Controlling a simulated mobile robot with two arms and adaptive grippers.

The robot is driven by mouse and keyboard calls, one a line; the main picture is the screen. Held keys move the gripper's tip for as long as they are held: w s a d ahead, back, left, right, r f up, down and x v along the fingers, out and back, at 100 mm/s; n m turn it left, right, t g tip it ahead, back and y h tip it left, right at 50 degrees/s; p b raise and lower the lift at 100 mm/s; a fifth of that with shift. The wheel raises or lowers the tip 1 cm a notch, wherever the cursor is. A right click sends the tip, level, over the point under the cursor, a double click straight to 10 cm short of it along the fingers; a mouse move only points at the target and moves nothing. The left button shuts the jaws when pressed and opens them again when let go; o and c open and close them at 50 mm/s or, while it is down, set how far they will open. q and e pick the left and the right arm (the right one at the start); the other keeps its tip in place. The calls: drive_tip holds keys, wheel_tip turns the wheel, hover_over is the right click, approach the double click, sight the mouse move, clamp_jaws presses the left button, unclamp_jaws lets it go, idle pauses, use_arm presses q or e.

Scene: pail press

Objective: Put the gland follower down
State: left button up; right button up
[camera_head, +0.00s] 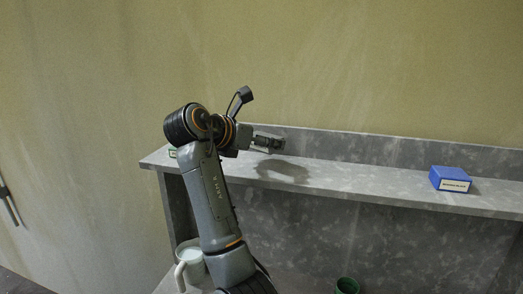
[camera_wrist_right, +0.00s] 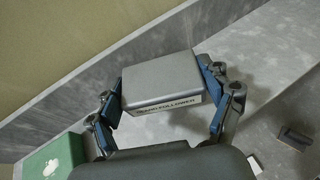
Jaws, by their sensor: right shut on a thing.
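The gland follower is a grey box (camera_wrist_right: 160,82) with a white label on its near side, seen in the right wrist view. My right gripper (camera_wrist_right: 165,92) is shut on it, with one blue-padded finger against each side. In the head view my right gripper (camera_head: 268,142) is above the left part of the grey shelf (camera_head: 350,180), near the back ledge. A dark shadow lies on the shelf below it, and the box appears held above the surface. The box is hard to make out in the head view. My left gripper is not in view.
A blue labelled box (camera_head: 450,179) stands on the shelf at the right. A green box (camera_wrist_right: 55,158) is at the shelf's left end, mostly hidden in the head view. The shelf's middle is clear.

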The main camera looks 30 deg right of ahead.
sight(262, 164)
drive_tip(key=shift+w+d+f, duration=0.15)
drive_tip(key=shift+w, duration=0.05)
drive_tip(key=f, duration=0.1)
drive_tip(key=f+p, duration=0.1)
drive_tip(key=f, duration=0.1)
drive_tip(key=shift+w+d, duration=0.1)
drive_tip(key=shift+w, duration=0.1)
drive_tip(key=shift+f, duration=0.45)
drive_tip(key=shift+p, duration=0.35)
drive_tip(key=o, duration=1.5)
drive_tip(key=shift+f, duration=0.15)
drive_tip(key=shift+c, duration=0.2)
drive_tip(key=b+v, duration=0.3)
drive_tip(key=v, duration=0.9)
drive_tip(key=shift+r, duration=0.25)
